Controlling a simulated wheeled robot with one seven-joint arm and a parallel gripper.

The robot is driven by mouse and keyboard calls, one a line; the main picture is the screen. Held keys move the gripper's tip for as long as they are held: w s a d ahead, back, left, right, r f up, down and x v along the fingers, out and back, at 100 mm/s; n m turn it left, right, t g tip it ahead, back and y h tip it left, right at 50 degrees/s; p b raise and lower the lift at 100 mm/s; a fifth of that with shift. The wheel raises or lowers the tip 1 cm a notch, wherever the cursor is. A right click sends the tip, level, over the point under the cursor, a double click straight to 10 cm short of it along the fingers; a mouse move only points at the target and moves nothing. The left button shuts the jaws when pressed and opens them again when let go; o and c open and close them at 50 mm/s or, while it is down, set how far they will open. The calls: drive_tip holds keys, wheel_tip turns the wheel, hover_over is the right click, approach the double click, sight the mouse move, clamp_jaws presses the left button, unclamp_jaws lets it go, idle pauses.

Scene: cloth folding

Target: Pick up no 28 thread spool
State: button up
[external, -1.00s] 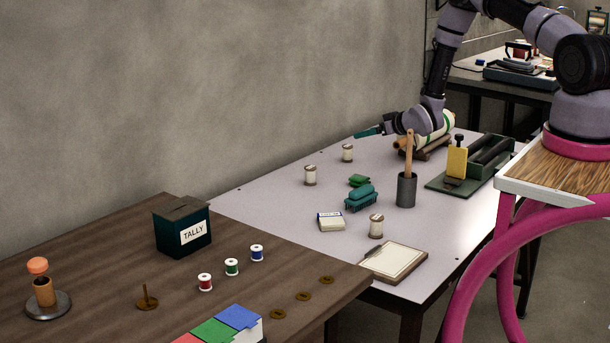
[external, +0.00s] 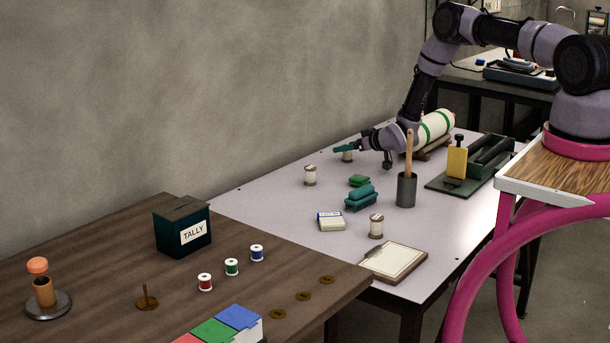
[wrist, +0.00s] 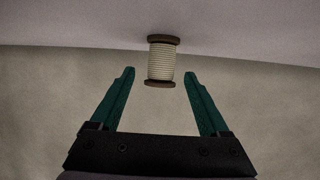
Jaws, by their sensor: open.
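Three cream thread spools with brown ends stand on the pale table; I can read no number on any of them. The far spool (external: 347,157) is partly hidden behind my gripper (external: 344,149). The middle spool (external: 310,176) stands to its left and nearer, and the near spool (external: 376,227) is by the clipboard. In the wrist view a cream spool (wrist: 161,62) shows just ahead of and between the two green fingers of my gripper (wrist: 159,73). The fingers are apart, with a gap on each side of the spool.
The wall (external: 200,90) rises close behind the far spool.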

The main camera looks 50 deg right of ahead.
drive_tip(key=shift+w+f, duration=0.15)
drive_tip(key=shift+w, duration=0.2)
clamp_jaws()
